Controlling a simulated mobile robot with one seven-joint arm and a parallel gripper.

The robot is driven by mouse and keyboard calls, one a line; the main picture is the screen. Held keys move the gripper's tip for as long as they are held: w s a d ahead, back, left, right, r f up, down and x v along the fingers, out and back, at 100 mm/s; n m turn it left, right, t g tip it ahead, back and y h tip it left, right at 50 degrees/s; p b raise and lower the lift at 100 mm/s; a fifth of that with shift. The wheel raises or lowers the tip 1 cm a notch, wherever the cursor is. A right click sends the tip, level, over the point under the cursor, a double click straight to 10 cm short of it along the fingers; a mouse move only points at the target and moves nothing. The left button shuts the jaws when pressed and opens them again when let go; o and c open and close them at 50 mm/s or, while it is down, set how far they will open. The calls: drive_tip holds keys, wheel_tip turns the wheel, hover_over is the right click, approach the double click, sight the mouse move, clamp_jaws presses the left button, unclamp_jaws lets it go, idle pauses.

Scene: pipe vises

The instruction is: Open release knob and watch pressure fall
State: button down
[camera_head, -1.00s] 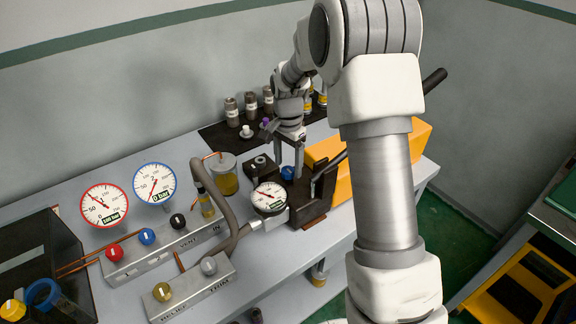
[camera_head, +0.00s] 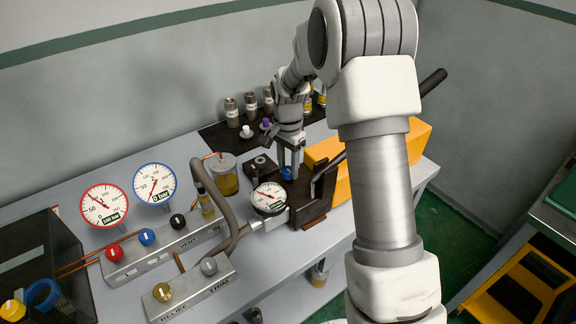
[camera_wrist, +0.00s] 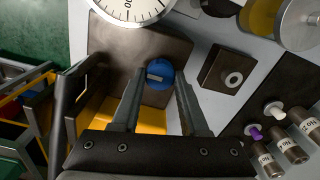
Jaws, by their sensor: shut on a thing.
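The blue release knob (camera_head: 287,173) sits on a dark block beside the vise in the head view. In the wrist view the knob (camera_wrist: 159,74) is round with a pale bar mark on top. My gripper (camera_head: 290,168) points down over it, and its fingertips (camera_wrist: 160,78) are shut on the knob's two sides. A white dial gauge (camera_head: 270,197) stands just left of the vise; part of its dial also shows in the wrist view (camera_wrist: 133,8). A red-rimmed gauge (camera_head: 104,204) and a blue-rimmed gauge (camera_head: 154,184) stand at the left; the blue one shows 0 bar.
A valve block with red, blue and black knobs (camera_head: 150,250) and a second block with yellow and grey knobs (camera_head: 190,284) lie left. A grey hose (camera_head: 222,195) curves between. A yellow box (camera_head: 385,160) is right of the vise. Several metal fittings (camera_head: 231,112) stand behind.

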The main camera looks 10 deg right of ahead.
drive_tip(key=shift+n, duration=0.3)
drive_tip(key=n, duration=0.3)
drive_tip(key=shift+n, duration=0.3)
drive_tip(key=n, duration=0.3)
drive_tip(key=shift+n, duration=0.3)
drive_tip(key=n, duration=0.3)
drive_tip(key=shift+n, duration=2.3)
drive_tip(key=shift+c, duration=2.1)
unclamp_jaws()
